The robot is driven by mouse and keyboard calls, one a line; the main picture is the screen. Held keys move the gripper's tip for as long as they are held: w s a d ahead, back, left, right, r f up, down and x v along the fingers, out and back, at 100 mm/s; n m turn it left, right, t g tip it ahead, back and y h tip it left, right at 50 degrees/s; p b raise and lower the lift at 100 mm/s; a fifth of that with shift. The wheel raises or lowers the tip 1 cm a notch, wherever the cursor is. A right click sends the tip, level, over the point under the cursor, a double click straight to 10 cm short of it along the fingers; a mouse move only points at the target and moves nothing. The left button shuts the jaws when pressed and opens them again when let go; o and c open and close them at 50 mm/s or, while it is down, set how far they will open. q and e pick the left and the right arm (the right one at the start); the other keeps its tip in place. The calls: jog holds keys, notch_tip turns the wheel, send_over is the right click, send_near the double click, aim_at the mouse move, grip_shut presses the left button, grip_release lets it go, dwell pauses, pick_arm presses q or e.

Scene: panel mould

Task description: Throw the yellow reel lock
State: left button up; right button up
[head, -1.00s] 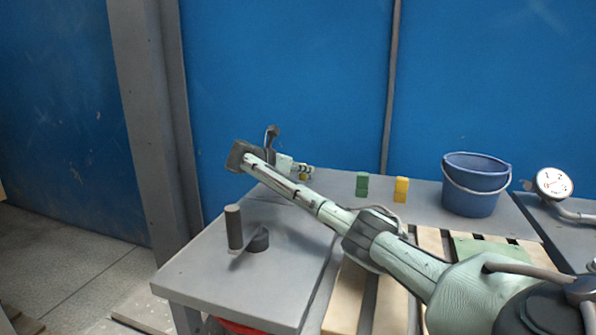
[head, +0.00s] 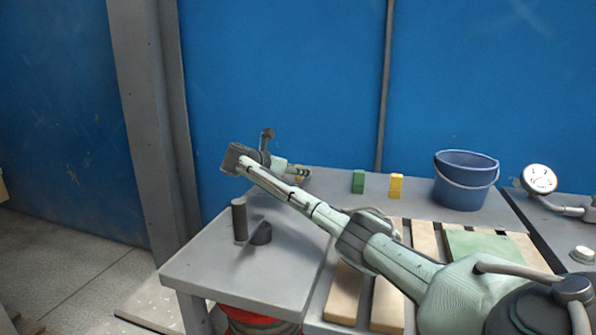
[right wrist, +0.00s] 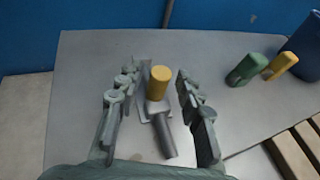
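The yellow reel lock shows in the right wrist view as a yellow knob (right wrist: 160,80) on a grey metal lever (right wrist: 162,130) over the grey table. My right gripper (right wrist: 156,72) is open, with one finger on each side of the knob and visible gaps to both. The knob is mostly hidden there. My left gripper is not in view.
A dark upright handle (head: 239,220) stands beside a round dark hub (head: 260,232) on the grey table (head: 220,265). A green block (head: 357,181), yellow block (head: 396,185), blue bucket (head: 466,180) and gauge (head: 539,179) are right. A red drum (head: 255,322) shows below.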

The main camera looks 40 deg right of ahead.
jog(key=v, duration=1.1)
jog(key=shift+a+r, duration=0.1)
jog(key=shift+a, duration=0.3)
dwell(0.3)
